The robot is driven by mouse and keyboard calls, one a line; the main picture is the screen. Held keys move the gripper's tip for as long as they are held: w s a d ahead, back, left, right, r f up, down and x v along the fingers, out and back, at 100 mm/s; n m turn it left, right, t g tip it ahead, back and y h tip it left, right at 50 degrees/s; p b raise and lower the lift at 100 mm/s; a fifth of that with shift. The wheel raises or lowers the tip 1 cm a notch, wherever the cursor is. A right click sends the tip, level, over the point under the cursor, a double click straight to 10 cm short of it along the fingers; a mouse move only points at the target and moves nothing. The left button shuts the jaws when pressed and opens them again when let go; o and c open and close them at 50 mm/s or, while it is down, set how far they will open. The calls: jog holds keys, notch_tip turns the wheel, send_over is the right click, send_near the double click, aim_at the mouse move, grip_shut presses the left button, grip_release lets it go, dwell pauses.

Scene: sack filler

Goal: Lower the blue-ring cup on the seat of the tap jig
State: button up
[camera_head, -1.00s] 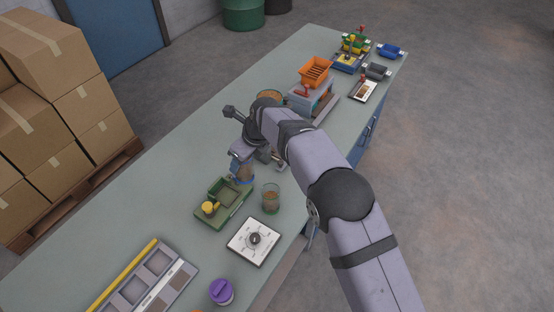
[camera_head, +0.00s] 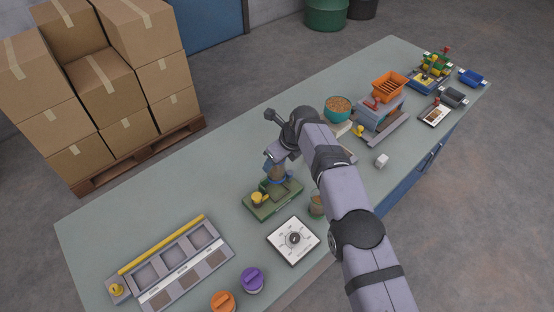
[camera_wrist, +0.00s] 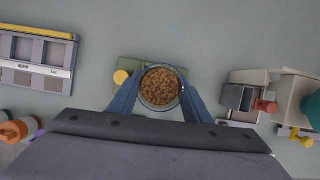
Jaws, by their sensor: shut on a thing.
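The blue-ring cup (camera_wrist: 160,88) is held upright between my gripper's fingers (camera_wrist: 158,92). It is full of brown granules in the wrist view. In the head view the cup (camera_head: 278,179) is partly hidden by my gripper (camera_head: 276,168). The tap jig (camera_head: 262,210) is a green base with a yellow knob (camera_head: 258,198) on its left. The cup is over the seat of the jig, and the seat is mostly hidden behind cup and gripper. I cannot tell whether the cup's bottom touches the seat. The jig (camera_wrist: 127,66) also shows behind the cup in the wrist view.
Another cup (camera_head: 316,206) stands close to the jig's right, partly behind my arm. A white dial plate (camera_head: 293,241) lies in front. A grey tray with compartments (camera_head: 172,262) is at the left. A teal bowl of granules (camera_head: 337,109) stands farther back.

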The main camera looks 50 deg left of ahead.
jog(key=shift+f+b, duration=1.45)
jog(key=shift+f, duration=1.1)
jog(key=shift+f+b, duration=0.95)
jog(key=shift+f, duration=0.05)
jog(key=shift+b, duration=0.4)
jog(key=shift+f+b, duration=0.7)
jog(key=shift+b, duration=0.25)
jog(key=o, duration=1.5)
jog(key=shift+r, duration=0.1)
